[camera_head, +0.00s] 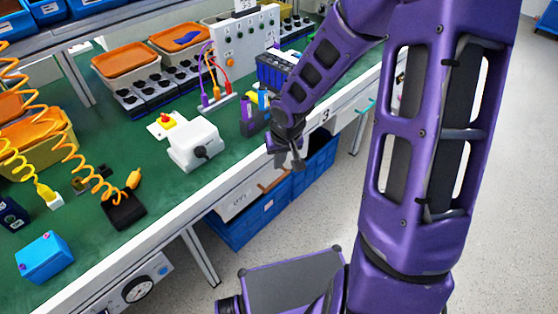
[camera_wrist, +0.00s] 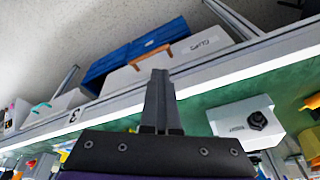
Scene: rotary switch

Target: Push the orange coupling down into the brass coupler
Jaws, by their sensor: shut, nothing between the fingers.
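An orange coupling (camera_head: 133,179) at the end of an orange coiled hose (camera_head: 69,150) is on the left part of the green bench in the head view. It is just above or at the edge of a black block (camera_head: 124,209); whether it touches cannot be told. A small dark and brass-coloured piece (camera_head: 90,181), possibly the brass coupler, lies left of it. My gripper (camera_head: 297,162) is far to the right, by the bench's front edge. In the wrist view my gripper (camera_wrist: 159,74) is shut and empty. The coupling is not recognisable in the wrist view.
A white box with a black rotary knob (camera_head: 194,146) stands between my gripper and the coupling; it also shows in the wrist view (camera_wrist: 241,122). A blue box (camera_head: 44,257) is front left. Blue bins (camera_head: 250,223) are below the bench.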

